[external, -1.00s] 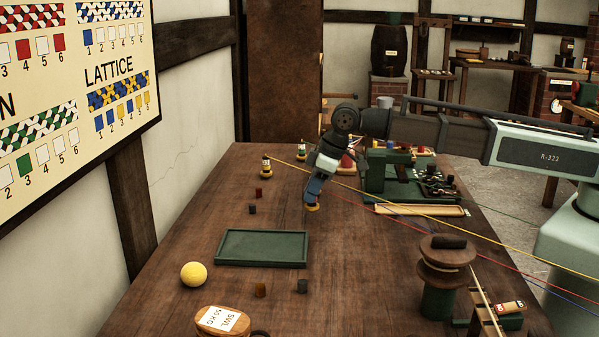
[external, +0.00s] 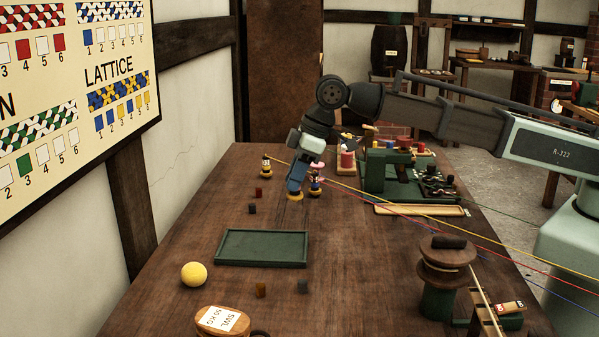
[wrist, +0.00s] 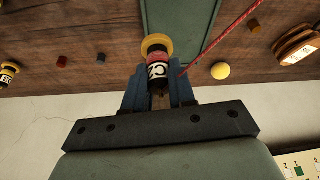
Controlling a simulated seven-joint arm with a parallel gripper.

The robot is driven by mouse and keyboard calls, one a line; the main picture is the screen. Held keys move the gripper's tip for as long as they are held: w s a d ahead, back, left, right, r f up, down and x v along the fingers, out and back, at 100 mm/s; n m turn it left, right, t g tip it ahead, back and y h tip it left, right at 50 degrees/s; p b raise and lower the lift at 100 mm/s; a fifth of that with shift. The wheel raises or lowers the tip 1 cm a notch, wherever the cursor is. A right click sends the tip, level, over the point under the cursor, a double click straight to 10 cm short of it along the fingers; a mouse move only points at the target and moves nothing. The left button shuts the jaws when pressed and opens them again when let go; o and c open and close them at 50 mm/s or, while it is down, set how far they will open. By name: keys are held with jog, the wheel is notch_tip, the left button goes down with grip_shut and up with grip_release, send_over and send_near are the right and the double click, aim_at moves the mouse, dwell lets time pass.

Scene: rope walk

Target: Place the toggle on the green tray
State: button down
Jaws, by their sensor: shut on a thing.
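My gripper (external: 297,187) has its blue fingers shut on a bobbin (wrist: 156,54) with a yellow flange, red band and black-and-white marking. The bobbin's yellow flange shows beneath the fingers in the external view (external: 295,197), low over the table; I cannot tell whether it touches. A red strand runs by it in the wrist view. The empty green tray (external: 262,262) lies nearer the camera, left of centre. Small cylinders stand apart on the table: reddish (external: 258,192), dark brown (external: 252,208), brown (external: 261,290), dark green (external: 302,287). I cannot tell which is the toggle.
Other bobbins stand right beside my gripper (external: 316,186) and farther left (external: 266,168). Yellow, red and blue strands cross the table's right side. A yellow ball (external: 194,274) and wooden block (external: 222,320) lie near the tray. A green machine (external: 385,172) stands behind right.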

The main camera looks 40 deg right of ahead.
jog(key=a+r, duration=0.1)
jog(key=a, duration=0.7)
send_over(264, 245)
jog(key=shift+n, duration=0.3)
jog(key=shift+f, duration=4.9)
jog(key=shift+f, duration=0.1)
jog(key=c, duration=0.9)
grip_release()
jog(key=shift+c, duration=0.2)
jog(key=v, duration=1.2)
jog(key=shift+w, duration=0.1)
